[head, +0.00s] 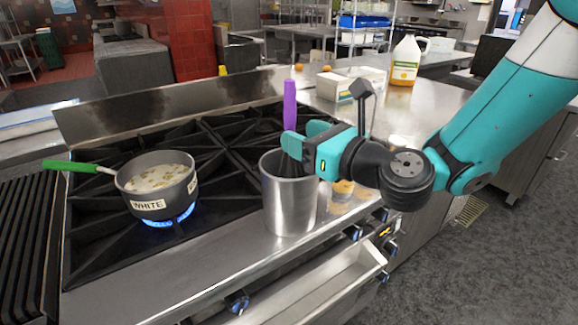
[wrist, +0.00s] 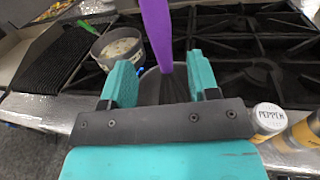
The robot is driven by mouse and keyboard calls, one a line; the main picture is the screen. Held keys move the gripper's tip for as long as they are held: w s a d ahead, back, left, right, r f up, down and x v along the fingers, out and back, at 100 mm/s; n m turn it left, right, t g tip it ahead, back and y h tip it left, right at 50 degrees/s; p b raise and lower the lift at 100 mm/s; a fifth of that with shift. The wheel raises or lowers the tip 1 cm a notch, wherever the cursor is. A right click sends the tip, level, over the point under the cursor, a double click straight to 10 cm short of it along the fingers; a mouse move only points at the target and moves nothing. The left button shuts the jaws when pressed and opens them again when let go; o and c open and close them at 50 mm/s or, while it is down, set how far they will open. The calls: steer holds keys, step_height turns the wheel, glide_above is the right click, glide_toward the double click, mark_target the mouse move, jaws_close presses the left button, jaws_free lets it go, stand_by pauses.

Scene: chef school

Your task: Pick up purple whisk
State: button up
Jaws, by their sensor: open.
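The purple whisk (head: 290,106) stands upright in a steel canister (head: 290,200) at the front of the stove, its purple handle sticking up above the rim. My gripper (head: 303,143) is at the whisk just above the canister, fingers open. In the wrist view the purple handle (wrist: 157,35) rises between the two teal fingers of my gripper (wrist: 158,80), with gaps on both sides. The whisk's wires are partly visible below the handle, and their lower part is hidden in the canister.
A pot labelled WHITE (head: 157,185) with a green handle sits over a lit burner on the left. A pepper shaker (wrist: 268,118) stands close to the right of my gripper. A white box (head: 352,82) and a yellow-labelled jug (head: 405,62) stand on the counter behind.

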mark_target(294, 128)
steer(key=p+x, duration=0.2)
steer(key=x, duration=0.1)
steer(key=p+x, duration=0.1)
steer(key=x, duration=0.1)
steer(key=shift+w+r, duration=0.1)
steer(key=shift+r, duration=0.3)
steer(key=shift+w+a+f, duration=0.2)
steer(key=shift+w, duration=0.1)
steer(key=shift+c, duration=0.5)
steer(key=c, duration=0.9)
